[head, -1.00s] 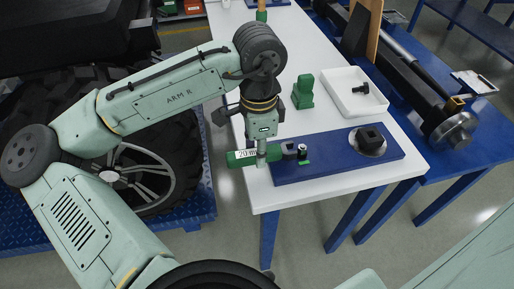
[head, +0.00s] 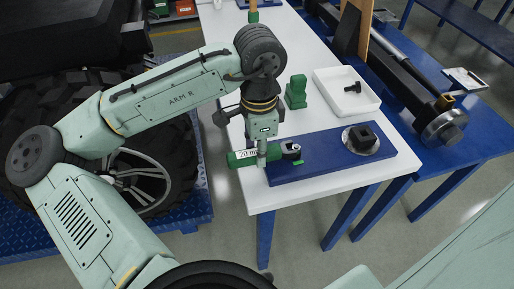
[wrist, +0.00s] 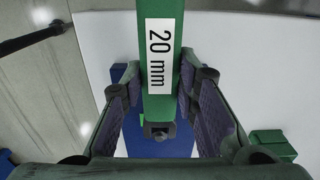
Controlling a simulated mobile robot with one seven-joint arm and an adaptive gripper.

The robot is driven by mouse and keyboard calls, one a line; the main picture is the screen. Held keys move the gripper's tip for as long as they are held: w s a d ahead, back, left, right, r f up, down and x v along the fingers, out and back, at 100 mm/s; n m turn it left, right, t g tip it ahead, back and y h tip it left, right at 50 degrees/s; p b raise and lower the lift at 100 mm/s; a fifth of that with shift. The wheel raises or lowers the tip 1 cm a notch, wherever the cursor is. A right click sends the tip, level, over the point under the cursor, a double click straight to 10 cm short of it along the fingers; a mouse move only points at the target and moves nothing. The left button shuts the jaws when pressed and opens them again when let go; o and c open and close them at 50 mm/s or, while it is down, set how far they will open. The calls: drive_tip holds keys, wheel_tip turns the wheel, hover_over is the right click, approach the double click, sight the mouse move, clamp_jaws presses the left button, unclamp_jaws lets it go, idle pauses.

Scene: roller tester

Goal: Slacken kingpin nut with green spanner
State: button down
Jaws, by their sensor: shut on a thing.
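My gripper (head: 262,157) is shut on the green spanner (head: 242,157), which bears a white "20 mm" label. The spanner lies level at the left end of the blue plate (head: 330,160). Its dark head points right and meets the kingpin nut (head: 294,147), a small dark piece with a light top. I cannot tell whether the jaw is fully around the nut. In the wrist view the spanner's green handle (wrist: 158,100) runs between both fingers, with its dark head (wrist: 160,130) at the lower end; the nut is not clear there.
A dark square block on a round metal disc (head: 374,149) sits at the plate's right end. Behind the plate stand a green block (head: 296,92) and a white tray (head: 372,103) holding a dark bolt. The white tabletop (head: 310,55) has free room behind.

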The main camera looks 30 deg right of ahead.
drive_tip(key=shift+s+d+p, duration=0.2)
drive_tip(key=shift+d+p, duration=0.25)
drive_tip(key=shift+d, duration=0.15)
idle(0.8)
idle(0.4)
drive_tip(key=shift+s+a+r+n+p, duration=0.1)
drive_tip(key=shift+s+n+p, duration=0.5)
drive_tip(key=shift+n, duration=0.2)
drive_tip(key=shift+s+n, duration=0.2)
drive_tip(key=shift+n, duration=0.3)
drive_tip(key=shift+s+n+p, duration=0.3)
drive_tip(key=shift+n+p, duration=0.1)
drive_tip(key=shift+p, duration=0.1)
drive_tip(key=shift+s+n+p, duration=0.3)
drive_tip(key=shift+s+n, duration=0.2)
drive_tip(key=shift+n, duration=0.3)
